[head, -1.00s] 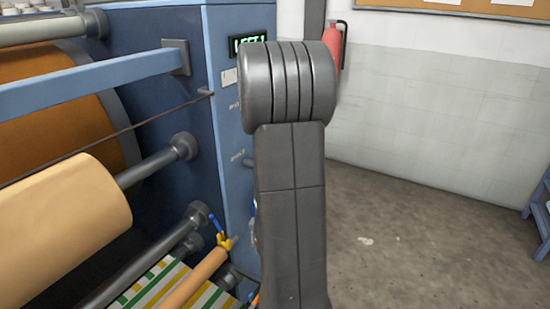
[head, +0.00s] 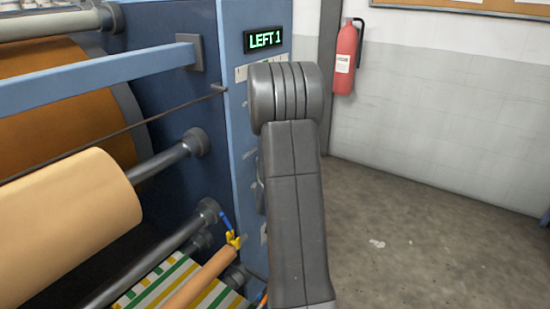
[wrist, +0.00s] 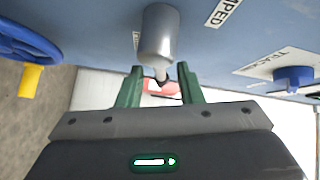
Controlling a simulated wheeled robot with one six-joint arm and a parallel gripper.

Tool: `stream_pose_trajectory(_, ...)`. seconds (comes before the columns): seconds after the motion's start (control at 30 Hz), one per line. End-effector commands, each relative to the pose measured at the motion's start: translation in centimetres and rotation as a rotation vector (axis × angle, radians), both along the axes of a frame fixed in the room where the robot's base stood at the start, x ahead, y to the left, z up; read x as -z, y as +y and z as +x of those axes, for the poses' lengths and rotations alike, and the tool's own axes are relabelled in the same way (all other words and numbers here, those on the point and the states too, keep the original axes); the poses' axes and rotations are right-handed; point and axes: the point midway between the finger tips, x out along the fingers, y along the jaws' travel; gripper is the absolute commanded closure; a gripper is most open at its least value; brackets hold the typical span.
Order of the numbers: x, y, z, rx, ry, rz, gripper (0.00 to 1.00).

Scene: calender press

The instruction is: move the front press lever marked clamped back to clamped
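In the wrist view, a grey cylindrical fitting with a thinner end (wrist: 160,40) sticks out of the blue panel; it looks like the press lever. A white label ending in "MPED" (wrist: 222,12) is on the panel to its right. My gripper (wrist: 160,83) has its two green fingers apart, one on either side of the fitting's thin end. I cannot tell whether either finger touches it. In the head view my grey arm hides the gripper and most of the lever area on the press's blue end panel (head: 238,130).
A blue knob (wrist: 292,76) beside a "TRACK" label and a blue handwheel (wrist: 25,40) with a yellow handle flank the fitting. The head view shows a "LEFT 1" display (head: 264,40), rollers (head: 65,205), a fire extinguisher (head: 345,60) and clear floor (head: 420,240) at right.

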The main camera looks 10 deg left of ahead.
Motion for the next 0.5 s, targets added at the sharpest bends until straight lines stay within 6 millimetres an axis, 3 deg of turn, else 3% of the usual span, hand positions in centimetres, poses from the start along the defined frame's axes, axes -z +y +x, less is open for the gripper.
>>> stream_pose_trajectory(0.4, 0.04, 0.4, 0.82, 0.0, 0.001, 0.0, 0.67)
stream_pose_trajectory(0.5, 0.03, 0.39, 0.81, 0.0, 0.001, 0.0, 0.86)
